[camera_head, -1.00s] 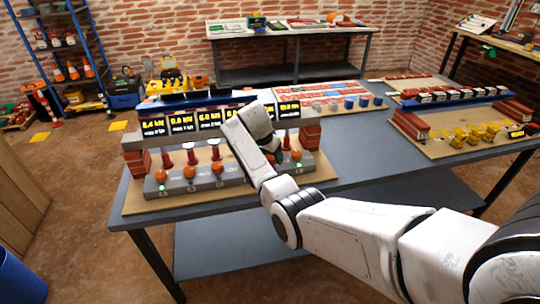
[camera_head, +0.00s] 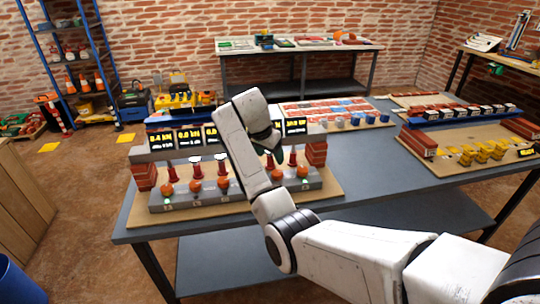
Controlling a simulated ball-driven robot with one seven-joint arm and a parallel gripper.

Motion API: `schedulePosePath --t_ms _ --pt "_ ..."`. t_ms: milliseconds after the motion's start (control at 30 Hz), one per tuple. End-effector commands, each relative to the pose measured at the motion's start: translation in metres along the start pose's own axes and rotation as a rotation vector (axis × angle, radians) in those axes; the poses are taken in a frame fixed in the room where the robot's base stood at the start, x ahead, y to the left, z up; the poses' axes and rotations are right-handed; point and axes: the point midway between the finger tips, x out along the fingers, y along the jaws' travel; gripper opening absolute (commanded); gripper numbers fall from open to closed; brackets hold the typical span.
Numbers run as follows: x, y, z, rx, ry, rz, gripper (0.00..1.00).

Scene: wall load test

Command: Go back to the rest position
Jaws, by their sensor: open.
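My white arm reaches in from the lower right over the grey table (camera_head: 372,213). The rig's grey base (camera_head: 215,197) carries several orange knobs and red jacks, with yellow-digit displays (camera_head: 189,136) above. My arm hides part of the displays and the middle of the rig.
A board of small bricks and blue cups (camera_head: 340,112) lies behind the rig. A board with yellow pieces (camera_head: 482,152) and brick stacks is at the right. The table front right of my arm is bare. A blue shelf (camera_head: 75,60) stands far left.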

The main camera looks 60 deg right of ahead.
Motion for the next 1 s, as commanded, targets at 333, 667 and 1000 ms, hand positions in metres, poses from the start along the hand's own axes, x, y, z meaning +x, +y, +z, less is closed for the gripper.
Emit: schedulePosePath --t_ms 333,667,1000 --pt "0.0 0.0 0.0 0.0 0.0 -0.001 0.68" --pt "0.032 0.015 0.079 -0.22 -0.04 -0.036 0.68" --pt "0.067 0.093 0.235 -0.758 -0.118 -0.147 0.68"
